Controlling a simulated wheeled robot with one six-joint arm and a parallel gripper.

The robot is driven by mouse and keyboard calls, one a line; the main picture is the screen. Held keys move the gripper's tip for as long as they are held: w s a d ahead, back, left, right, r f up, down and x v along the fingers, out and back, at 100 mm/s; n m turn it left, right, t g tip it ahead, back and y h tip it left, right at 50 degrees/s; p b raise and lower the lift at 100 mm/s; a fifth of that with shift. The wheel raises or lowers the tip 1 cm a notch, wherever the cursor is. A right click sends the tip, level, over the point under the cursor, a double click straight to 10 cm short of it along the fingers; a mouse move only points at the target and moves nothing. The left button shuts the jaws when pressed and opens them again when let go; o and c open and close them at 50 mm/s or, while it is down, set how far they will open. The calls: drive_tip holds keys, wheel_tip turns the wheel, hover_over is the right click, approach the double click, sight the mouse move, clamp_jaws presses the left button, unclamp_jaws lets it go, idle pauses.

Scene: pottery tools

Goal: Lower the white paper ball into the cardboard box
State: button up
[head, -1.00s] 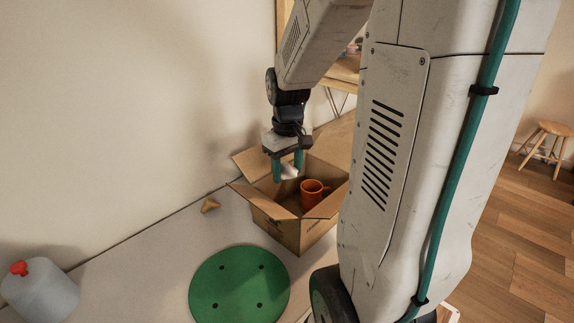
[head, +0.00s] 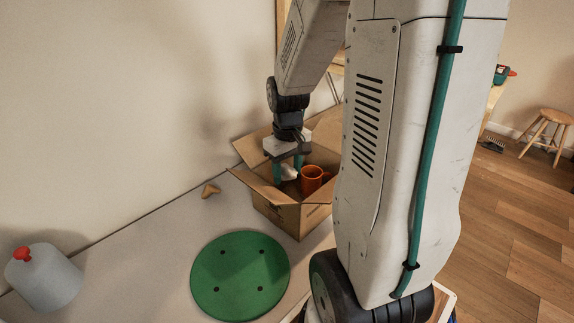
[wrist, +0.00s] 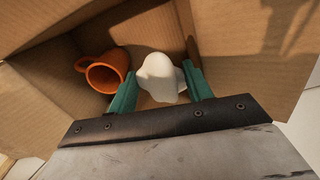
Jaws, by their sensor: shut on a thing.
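The white paper ball (wrist: 160,78) is between the two green fingers of my gripper (wrist: 162,92) in the wrist view. In the head view the ball (head: 289,172) shows as a small white lump between the fingers of my gripper (head: 288,171). My gripper is shut on it and points down within the opening of the cardboard box (head: 285,215). The box's brown walls (wrist: 230,35) surround the ball in the wrist view. How far the ball is above the box floor is hard to tell.
An orange mug (head: 312,179) is inside the box, close beside my gripper; it also shows in the wrist view (wrist: 103,71). The box flaps stand open. A green disc (head: 240,277), a small brown piece (head: 210,190) and a grey jug with a red cap (head: 45,277) are on the table.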

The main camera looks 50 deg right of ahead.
drive_tip(key=shift+f, duration=3.65)
drive_tip(key=shift+f, duration=0.1)
drive_tip(key=o, duration=1)
drive_tip(key=shift+r, duration=3.9)
